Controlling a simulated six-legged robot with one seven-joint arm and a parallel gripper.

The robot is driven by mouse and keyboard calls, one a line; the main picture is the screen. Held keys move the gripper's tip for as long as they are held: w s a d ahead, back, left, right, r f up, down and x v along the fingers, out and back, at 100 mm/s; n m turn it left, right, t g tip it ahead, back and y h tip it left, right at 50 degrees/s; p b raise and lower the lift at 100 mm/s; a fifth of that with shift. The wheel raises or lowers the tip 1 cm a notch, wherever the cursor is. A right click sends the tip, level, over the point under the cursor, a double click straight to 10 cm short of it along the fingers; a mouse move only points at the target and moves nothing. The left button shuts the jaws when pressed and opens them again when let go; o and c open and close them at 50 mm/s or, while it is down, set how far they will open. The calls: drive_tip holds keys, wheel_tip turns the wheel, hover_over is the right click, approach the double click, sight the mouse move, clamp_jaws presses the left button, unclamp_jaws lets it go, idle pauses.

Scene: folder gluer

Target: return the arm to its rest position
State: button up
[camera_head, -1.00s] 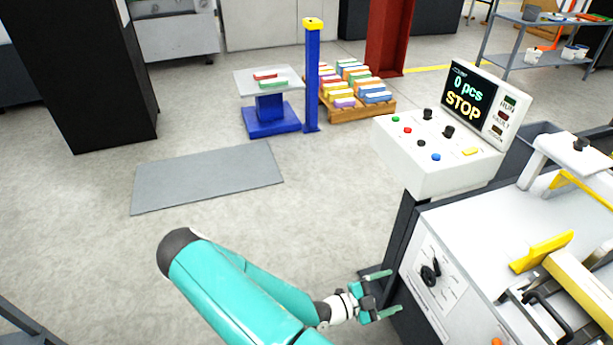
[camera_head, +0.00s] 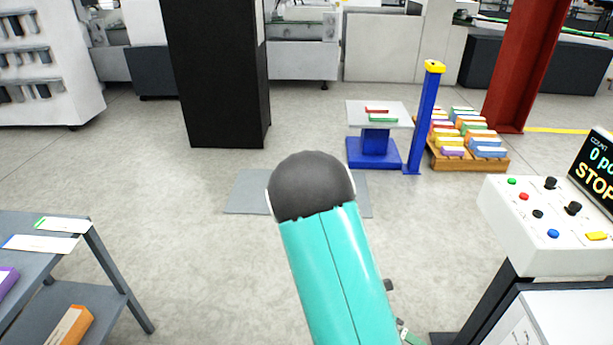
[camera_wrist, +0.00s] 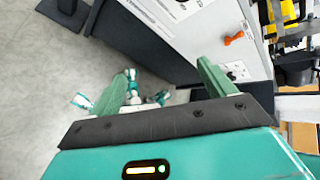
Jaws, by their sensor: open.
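My teal arm with its dark round joint rises in the middle of the head view, folded, with its lower part running out of the bottom edge. My gripper (camera_wrist: 162,70) shows in the wrist view with its two green fingers wide apart and nothing between them. Beyond the fingers are the floor and the side of a white and dark machine cabinet (camera_wrist: 225,40). In the head view the gripper is almost wholly hidden behind the arm; only small bits show low beside it.
A control panel (camera_head: 545,215) stands at right, its screen reading STOP. A grey shelf table (camera_head: 62,262) with flat cartons is at left. Behind are a black column (camera_head: 217,75), a blue lift stand (camera_head: 375,150) and a pallet of coloured cartons (camera_head: 470,163).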

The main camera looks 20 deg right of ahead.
drive_tip(key=w+a+r+m+t+y, duration=0.3)
drive_tip(key=a+r+m, duration=0.3)
drive_tip(key=r+m, duration=0.15)
drive_tip(key=w+a+r+m+t+y, duration=0.2)
drive_tip(key=w+a+r+m+t, duration=0.1)
drive_tip(key=a+r+m, duration=0.4)
drive_tip(key=s+a+r+m+t+y, duration=0.1)
drive_tip(key=a+r+m+t+y, duration=0.1)
drive_tip(key=r, duration=0.6)
drive_tip(key=s+a+r+m+t+y, duration=0.1)
drive_tip(key=a+r+m+t, duration=0.3)
drive_tip(key=r, duration=0.5)
drive_tip(key=shift+s+a+m+y, duration=0.4)
drive_tip(key=shift+s+a+m, duration=0.15)
drive_tip(key=shift+a+m, duration=0.65)
drive_tip(key=shift+d, duration=0.1)
drive_tip(key=c, duration=1)
drive_tip(key=shift+d, duration=0.25)
